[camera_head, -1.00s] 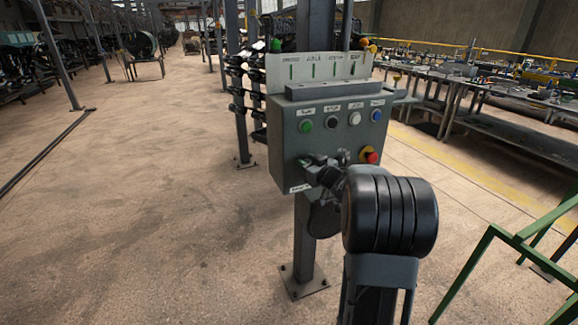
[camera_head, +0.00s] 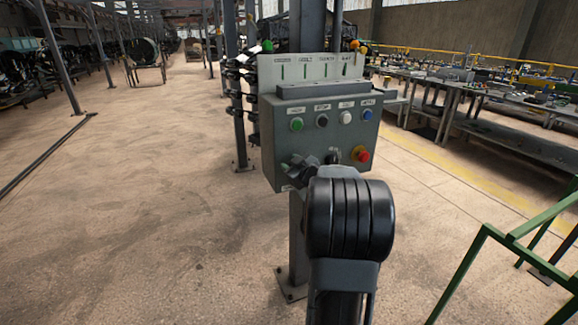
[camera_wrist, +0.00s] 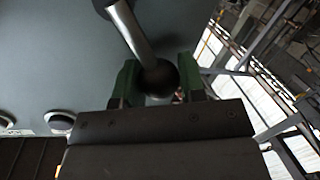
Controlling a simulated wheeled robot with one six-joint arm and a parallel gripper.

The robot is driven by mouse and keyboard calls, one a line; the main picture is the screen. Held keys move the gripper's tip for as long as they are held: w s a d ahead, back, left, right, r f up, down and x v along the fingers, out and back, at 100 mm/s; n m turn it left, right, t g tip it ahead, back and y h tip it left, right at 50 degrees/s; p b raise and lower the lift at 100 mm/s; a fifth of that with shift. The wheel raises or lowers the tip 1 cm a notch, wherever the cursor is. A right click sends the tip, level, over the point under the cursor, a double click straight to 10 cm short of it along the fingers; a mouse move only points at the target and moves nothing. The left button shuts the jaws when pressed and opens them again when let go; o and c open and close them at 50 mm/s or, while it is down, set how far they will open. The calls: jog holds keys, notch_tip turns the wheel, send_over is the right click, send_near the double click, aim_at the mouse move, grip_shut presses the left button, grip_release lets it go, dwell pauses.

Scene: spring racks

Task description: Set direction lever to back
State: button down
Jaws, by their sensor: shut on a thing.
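The direction lever (camera_wrist: 129,30) shows in the wrist view as a silver rod running down from the upper left to a round black knob (camera_wrist: 160,78). My gripper (camera_wrist: 160,82) has its two green fingers on either side of the knob and is shut on it. In the head view my gripper (camera_head: 296,168) is at the lower left front of the grey control box (camera_head: 272,155). My own wrist covers part of the box's lower front, and the lever cannot be made out clearly there.
A post (camera_head: 297,235) holds the box. A green frame (camera_head: 500,240) stands at the right. The left floor is open.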

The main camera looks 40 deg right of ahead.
jog(key=c, duration=0.7)
grip_release()
jog(key=s, duration=0.4)
jog(key=s+a+r, duration=0.1)
jog(key=s, duration=0.8)
jog(key=shift+s+a+r, duration=0.25)
jog(key=shift+s+a, duration=0.1)
jog(key=shift+a, duration=0.05)
